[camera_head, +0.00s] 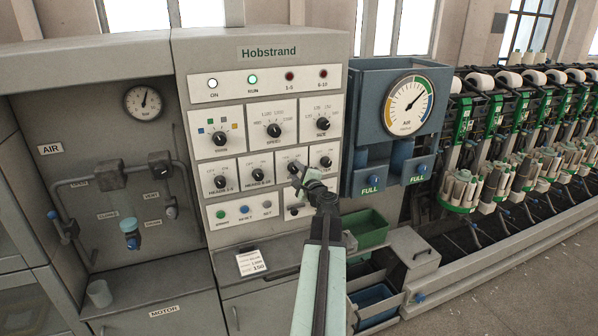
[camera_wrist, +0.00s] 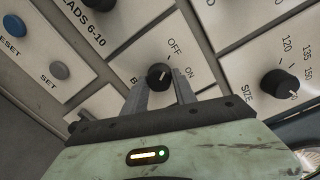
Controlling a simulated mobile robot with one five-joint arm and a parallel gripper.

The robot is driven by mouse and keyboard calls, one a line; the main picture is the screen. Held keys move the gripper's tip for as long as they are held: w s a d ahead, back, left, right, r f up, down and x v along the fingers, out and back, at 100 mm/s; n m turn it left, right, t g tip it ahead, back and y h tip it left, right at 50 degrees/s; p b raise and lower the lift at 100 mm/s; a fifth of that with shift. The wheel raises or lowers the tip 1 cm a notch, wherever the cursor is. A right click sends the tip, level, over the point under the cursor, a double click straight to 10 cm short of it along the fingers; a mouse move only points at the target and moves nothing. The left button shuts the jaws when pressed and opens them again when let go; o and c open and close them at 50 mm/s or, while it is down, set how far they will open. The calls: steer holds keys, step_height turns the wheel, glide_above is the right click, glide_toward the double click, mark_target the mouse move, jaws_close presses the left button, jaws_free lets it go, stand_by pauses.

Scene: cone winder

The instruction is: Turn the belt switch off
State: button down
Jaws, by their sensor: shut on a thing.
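The belt switch is a small black knob (camera_wrist: 159,75) with a pale pointer mark, on a white plate lettered OFF and ON. Only the first letter of the plate's lower label shows. The knob sits between the two grey fingers of my gripper (camera_wrist: 162,88), which are shut on it. I cannot tell for sure which word the pointer is at. In the head view my gripper (camera_head: 299,178) reaches the lower part of the Hobstrand panel (camera_head: 262,52), at the third knob of its row, and partly hides that knob.
The size knob (camera_wrist: 279,83) is to the right of my gripper in the wrist view. Blue reset (camera_wrist: 13,25) and grey (camera_wrist: 59,70) buttons are to the left. In the head view a green bin (camera_head: 366,229) stands below right of the panel.

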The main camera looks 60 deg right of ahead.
steer(key=shift+a+f, duration=0.1)
stand_by(0.3)
steer(key=c, duration=1)
jaws_free()
steer(key=v, duration=0.7)
steer(key=shift+s+a, duration=0.25)
steer(key=shift+s, duration=0.1)
